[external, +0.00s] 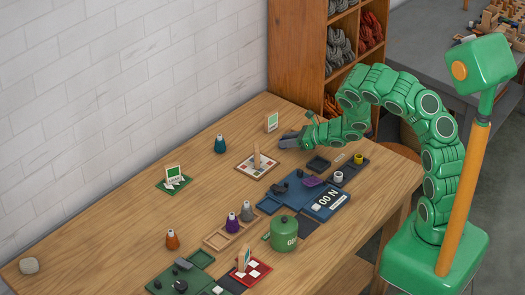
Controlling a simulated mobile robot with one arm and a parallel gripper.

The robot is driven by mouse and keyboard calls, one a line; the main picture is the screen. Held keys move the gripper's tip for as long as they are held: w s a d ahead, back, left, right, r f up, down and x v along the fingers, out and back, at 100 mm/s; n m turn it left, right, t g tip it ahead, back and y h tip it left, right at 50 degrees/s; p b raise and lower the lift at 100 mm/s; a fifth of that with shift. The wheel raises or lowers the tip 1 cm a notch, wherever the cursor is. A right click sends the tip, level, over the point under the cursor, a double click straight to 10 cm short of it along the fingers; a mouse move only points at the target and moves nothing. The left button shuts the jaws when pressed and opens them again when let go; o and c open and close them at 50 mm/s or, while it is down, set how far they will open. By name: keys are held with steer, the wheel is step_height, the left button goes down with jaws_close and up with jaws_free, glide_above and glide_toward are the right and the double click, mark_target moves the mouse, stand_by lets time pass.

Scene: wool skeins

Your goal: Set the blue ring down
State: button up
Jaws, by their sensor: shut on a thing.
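My gripper (289,141) is at the back of the wooden table, low over the top, to the right of the peg board. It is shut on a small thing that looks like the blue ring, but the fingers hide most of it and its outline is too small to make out. The peg board (246,168) is a pale square with coloured marks and a brown edge. An upright wooden peg (257,156) stands on it. I cannot tell whether the held thing touches the table.
A teal cone (220,145) and a small green-and-white card (271,122) stand near the board. Blue trays (322,203), dark trays (318,165) and a green canister (284,234) fill the front right. The left of the wooden table (110,240) is mostly clear.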

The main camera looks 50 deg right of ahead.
steer(key=o, duration=1)
steer(key=shift+s+d+r, duration=0.15)
steer(key=shift+s+r, duration=0.1)
steer(key=shift+s, duration=0.2)
steer(key=v, duration=1)
steer(key=shift+s+d, duration=0.1)
steer(key=shift+s, duration=0.15)
steer(key=shift+s+r, duration=0.15)
